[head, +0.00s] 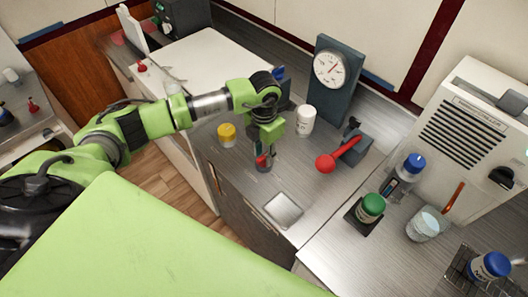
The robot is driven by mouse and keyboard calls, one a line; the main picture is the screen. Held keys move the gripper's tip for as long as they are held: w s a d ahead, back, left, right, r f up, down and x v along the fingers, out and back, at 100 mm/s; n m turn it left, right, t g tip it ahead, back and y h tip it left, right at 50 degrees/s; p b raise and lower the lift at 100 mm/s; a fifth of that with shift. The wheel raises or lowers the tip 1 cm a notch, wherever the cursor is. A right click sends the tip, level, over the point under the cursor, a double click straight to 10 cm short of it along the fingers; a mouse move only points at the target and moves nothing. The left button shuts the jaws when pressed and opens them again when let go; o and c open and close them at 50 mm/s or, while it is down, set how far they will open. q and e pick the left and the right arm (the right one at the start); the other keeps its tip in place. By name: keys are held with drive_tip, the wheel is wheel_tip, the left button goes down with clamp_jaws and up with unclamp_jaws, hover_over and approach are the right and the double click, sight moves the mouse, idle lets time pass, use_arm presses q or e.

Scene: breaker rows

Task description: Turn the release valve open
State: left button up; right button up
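The release valve appears to be the grey block (357,147) with a red lever (347,149) that ends in a round red knob. It stands on the metal counter, right of my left gripper. A round white gauge (331,69) with a red needle is on a dark upright panel behind it. My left gripper (264,163) points down over the counter, apart from the lever. A small red patch shows at its fingertips; I cannot tell what it is or whether the fingers are open. My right gripper is not in view.
A white jar (305,120) and a yellow-lidded jar (227,134) stand near my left gripper. A square plate (283,210) lies at the counter's front. At the right are a green-capped jar (371,208), a blue-capped bottle (413,165), a glass beaker (427,224) and a vented white machine (465,135).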

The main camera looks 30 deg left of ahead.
use_arm(q)
clamp_jaws()
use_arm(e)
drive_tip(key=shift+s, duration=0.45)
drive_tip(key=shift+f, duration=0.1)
